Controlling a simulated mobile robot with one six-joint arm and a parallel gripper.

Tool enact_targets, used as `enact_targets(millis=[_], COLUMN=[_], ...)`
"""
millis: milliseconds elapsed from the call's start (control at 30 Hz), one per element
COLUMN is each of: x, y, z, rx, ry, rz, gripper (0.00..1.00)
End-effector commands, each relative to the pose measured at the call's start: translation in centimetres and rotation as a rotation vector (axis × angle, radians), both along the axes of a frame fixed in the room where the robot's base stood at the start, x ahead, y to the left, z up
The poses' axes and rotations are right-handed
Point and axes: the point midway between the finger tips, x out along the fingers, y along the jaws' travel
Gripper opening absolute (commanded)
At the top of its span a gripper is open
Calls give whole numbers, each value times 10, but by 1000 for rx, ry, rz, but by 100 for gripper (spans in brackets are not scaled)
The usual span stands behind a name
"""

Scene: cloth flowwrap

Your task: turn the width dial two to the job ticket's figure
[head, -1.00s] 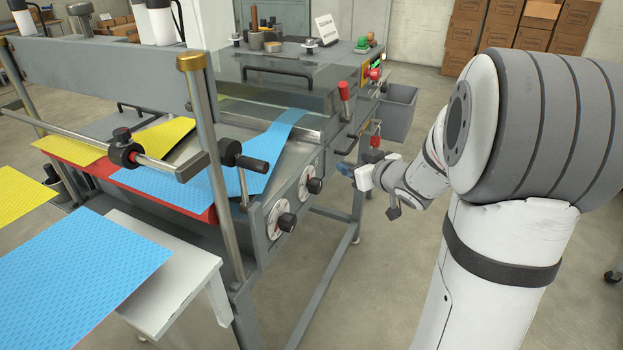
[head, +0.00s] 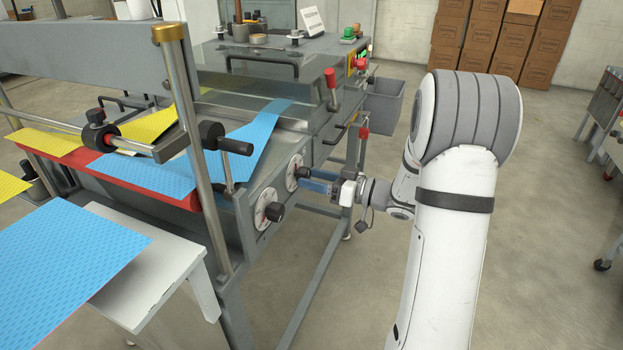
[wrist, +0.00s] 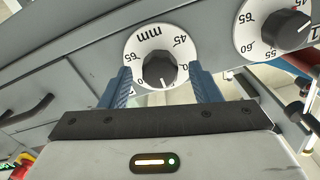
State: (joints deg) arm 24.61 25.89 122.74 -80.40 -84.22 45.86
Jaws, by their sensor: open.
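Two white dials with black knobs sit on the machine's slanted side: a far one (head: 294,172) and a near one (head: 268,209). My gripper (head: 306,180) is at the far dial, its blue fingers pointing at it. In the wrist view this dial (wrist: 145,44), marked "mm", lies between my open fingers (wrist: 162,75). Its black knob (wrist: 160,70) is between them, with clear gaps on both sides.
A crank handle (head: 235,147) and an upright post (head: 200,140) stand left of the dials. A red-knobbed lever (head: 331,80) is above them. Blue sheet (head: 255,130) runs into the machine. A grey bin (head: 385,105) hangs behind.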

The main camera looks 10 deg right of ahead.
Motion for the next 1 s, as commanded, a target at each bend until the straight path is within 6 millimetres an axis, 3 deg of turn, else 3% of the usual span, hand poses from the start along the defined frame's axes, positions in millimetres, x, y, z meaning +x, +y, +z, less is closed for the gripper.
enact_targets(millis=[167, 433, 1000], x=[7, 8, 8], y=[10, 11, 9], z=[0, 0, 0], rx=[0, 0, 0], ry=[0, 0, 0], rz=[0, -2, -4], gripper=[57, 56, 12])
